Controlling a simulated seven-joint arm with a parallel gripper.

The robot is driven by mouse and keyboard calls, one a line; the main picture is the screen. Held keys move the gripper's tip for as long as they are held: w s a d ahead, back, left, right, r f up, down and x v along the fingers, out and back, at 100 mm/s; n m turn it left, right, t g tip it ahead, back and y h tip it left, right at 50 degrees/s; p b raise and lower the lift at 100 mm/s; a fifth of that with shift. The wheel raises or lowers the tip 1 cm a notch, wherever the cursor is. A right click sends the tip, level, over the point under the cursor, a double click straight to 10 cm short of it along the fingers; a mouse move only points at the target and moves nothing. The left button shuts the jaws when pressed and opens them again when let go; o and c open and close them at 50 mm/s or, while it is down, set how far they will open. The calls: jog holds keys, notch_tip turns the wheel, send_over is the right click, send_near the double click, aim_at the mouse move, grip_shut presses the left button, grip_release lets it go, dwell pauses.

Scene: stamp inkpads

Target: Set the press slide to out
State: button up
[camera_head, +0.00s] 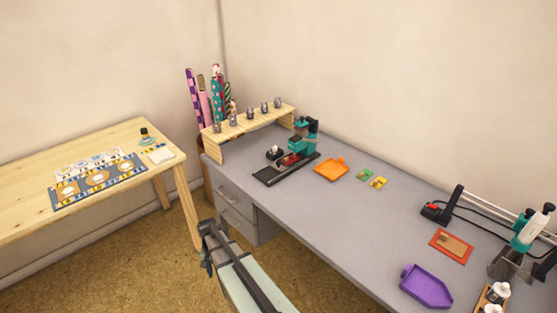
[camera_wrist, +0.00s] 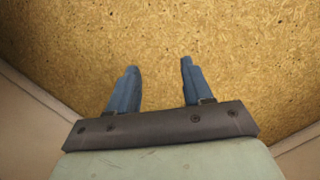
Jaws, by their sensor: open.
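The press (camera_head: 303,134) stands at the far left end of the grey desk, with a teal head and teal parts. Its dark slide or base rail (camera_head: 277,175) extends from under the head toward the front left of the desk. I cannot tell the slide's exact position at this size. A red piece (camera_head: 290,160) shows on the rail below the head. My gripper (camera_head: 208,241) is in front of the desk, below its top and well apart from the press. In the wrist view my gripper (camera_wrist: 158,75) is open and empty, with the brown floor beyond its fingers.
A purple tray (camera_head: 426,287) is near the front right. The middle of the grey desk (camera_head: 340,215) is clear.

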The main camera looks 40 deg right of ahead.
jog(key=w+d+r+m+t, duration=0.2)
jog(key=w+d+r+m, duration=0.1)
jog(key=w+d+r, duration=0.8)
jog(key=w+d+r+m+t, duration=0.1)
jog(key=w+d+r+m, duration=0.2)
jog(key=w+d+r, duration=0.75)
notch_tip(320, 180, up, 19)
jog(key=m+h, duration=0.1)
jog(key=m, duration=0.8)
send_over(278, 162)
jog(key=shift+g, duration=0.3)
notch_tip(278, 162, down, 13)
jog(key=shift+d+f, duration=0.1)
jog(key=shift+f, duration=0.1)
jog(key=shift+c, duration=0.3)
grip_shut()
